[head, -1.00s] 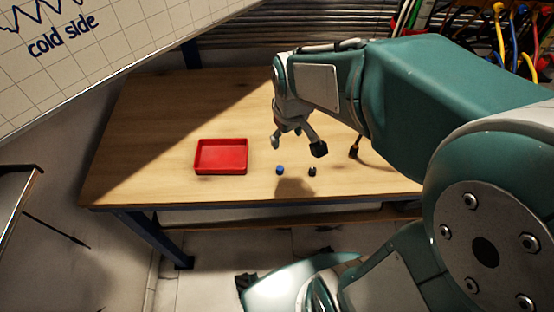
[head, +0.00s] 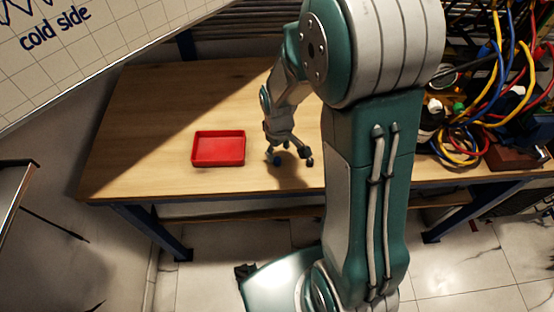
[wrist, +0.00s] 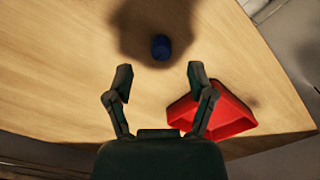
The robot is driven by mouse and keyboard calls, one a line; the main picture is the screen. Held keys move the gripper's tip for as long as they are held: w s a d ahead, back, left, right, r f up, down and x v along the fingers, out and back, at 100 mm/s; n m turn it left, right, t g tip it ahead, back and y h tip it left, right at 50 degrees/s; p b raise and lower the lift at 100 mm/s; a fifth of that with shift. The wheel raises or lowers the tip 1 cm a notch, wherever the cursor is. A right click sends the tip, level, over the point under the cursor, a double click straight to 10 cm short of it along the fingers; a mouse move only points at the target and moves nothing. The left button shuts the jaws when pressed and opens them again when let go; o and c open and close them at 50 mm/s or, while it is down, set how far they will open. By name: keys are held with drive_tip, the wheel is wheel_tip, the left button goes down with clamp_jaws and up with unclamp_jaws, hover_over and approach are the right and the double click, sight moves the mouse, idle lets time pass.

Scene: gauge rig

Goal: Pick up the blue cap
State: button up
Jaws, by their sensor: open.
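The blue cap (wrist: 161,47) stands on the wooden table in the wrist view, inside my gripper's shadow. It lies centred between the lines of the two fingers and a little beyond their tips, not between them. My gripper (wrist: 160,80) is open and empty, with both fingers spread. In the head view my gripper (head: 290,156) points down over the table, right of the red tray. The cap (head: 277,161) shows there only as a small blue spot by the left finger, partly covered.
The red tray (head: 218,163) lies left of my gripper and appears empty. Cables and bottles crowd the table's right end (head: 465,140). The table's left part (head: 140,130) is clear. A small dark piece seen earlier cannot be told from my right finger.

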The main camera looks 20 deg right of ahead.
sight(277, 158)
wheel_tip(277, 158, down, 5)
drive_tip(key=shift+w+a+r, duration=0.1)
drive_tip(key=shift+r, duration=0.1)
drive_tip(key=c, duration=0.9)
